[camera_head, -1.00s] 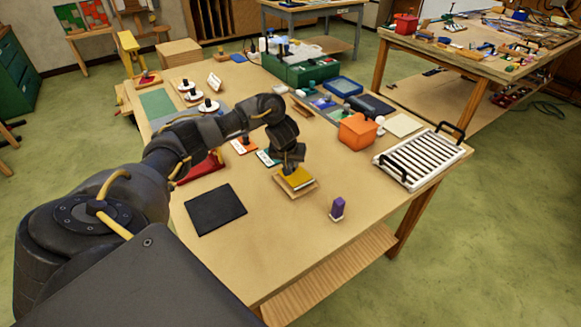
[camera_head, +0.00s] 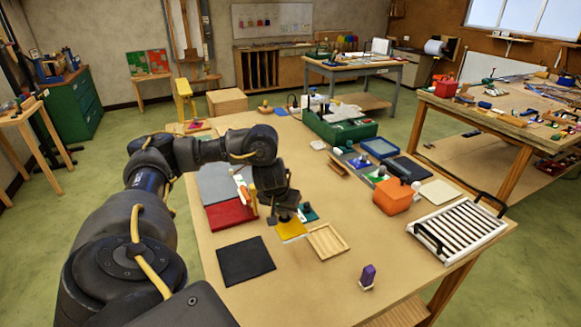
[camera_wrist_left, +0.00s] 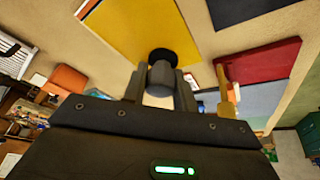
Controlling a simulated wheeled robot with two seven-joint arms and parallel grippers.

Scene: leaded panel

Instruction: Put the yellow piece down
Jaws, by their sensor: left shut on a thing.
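The yellow piece (camera_head: 291,229) is a flat square held under my left gripper (camera_head: 284,213), to the left of an empty shallow wooden tray (camera_head: 327,242). In the left wrist view the yellow piece (camera_wrist_left: 125,28) fills the top middle, with a dark round knob (camera_wrist_left: 161,56) at its near edge. The fingers of my left gripper (camera_wrist_left: 162,82) are shut around the grey stem under that knob. I cannot tell whether the piece touches the table. My right gripper is not in view.
A black mat (camera_head: 246,261) and a red panel (camera_head: 229,215) lie left of the piece. A purple block (camera_head: 367,275) stands front right. Bare tabletop lies in front of the tray.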

